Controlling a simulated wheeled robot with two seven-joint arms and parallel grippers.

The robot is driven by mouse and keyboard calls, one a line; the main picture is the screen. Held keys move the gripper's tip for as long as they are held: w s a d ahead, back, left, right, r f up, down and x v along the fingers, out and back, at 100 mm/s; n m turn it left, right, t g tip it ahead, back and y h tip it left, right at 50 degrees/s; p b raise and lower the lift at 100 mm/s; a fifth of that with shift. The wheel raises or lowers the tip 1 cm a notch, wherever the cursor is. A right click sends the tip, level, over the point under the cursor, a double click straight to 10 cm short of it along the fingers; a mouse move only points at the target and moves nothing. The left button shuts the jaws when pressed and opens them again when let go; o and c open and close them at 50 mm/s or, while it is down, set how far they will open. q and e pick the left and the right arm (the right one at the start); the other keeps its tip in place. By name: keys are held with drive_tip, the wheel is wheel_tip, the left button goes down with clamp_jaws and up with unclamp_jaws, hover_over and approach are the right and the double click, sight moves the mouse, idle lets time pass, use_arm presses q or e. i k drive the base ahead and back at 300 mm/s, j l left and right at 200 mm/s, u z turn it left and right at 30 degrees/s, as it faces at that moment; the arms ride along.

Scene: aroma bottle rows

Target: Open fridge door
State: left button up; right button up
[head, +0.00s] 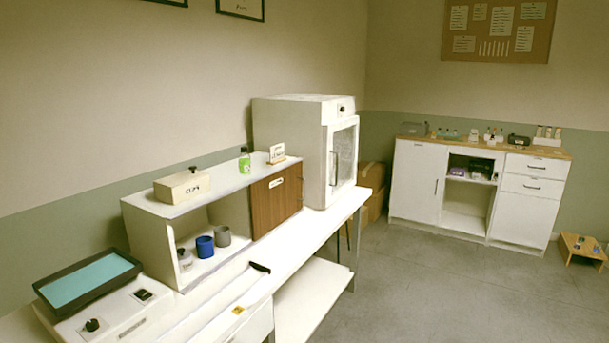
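The likely fridge is a white box-shaped cabinet (290,150) with a glass-fronted door (343,157) on its right side. It stands at the far end of the long white bench. The door looks shut, with a dark vertical handle (334,168) near its left edge and a small dark knob on the panel above. The glass is hazy, so I cannot make out what is inside. Neither of my grippers shows in the head view.
The white bench (305,235) carries a shelf unit with a brown door (277,199), blue and grey cups, and a teal-topped tray (90,283). White cabinets (417,180) stand at the far wall. A low wooden stand (583,248) is at right. Grey floor (440,290) is clear.

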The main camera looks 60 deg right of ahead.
sight(329, 197)
drive_tip(key=z, duration=2.2)
drive_tip(key=i+u, duration=0.1)
drive_tip(key=u, duration=0.3)
drive_tip(key=i+l+u, duration=0.1)
drive_tip(key=u, duration=0.25)
drive_tip(key=i+l+u, duration=0.15)
drive_tip(key=i+l, duration=0.15)
drive_tip(key=i+l+u, duration=0.35)
drive_tip(key=l, duration=0.35)
drive_tip(key=i+l+u, duration=0.15)
drive_tip(key=i+l, duration=0.35)
drive_tip(key=l, duration=0.2)
drive_tip(key=i+l, duration=0.15)
drive_tip(key=l, duration=0.15)
drive_tip(key=i+l, duration=0.15)
drive_tip(key=l, duration=0.2)
drive_tip(key=i+l, duration=0.15)
drive_tip(key=l, duration=0.15)
drive_tip(key=i+l, duration=0.2)
drive_tip(key=l, duration=0.15)
drive_tip(key=u, duration=0.05)
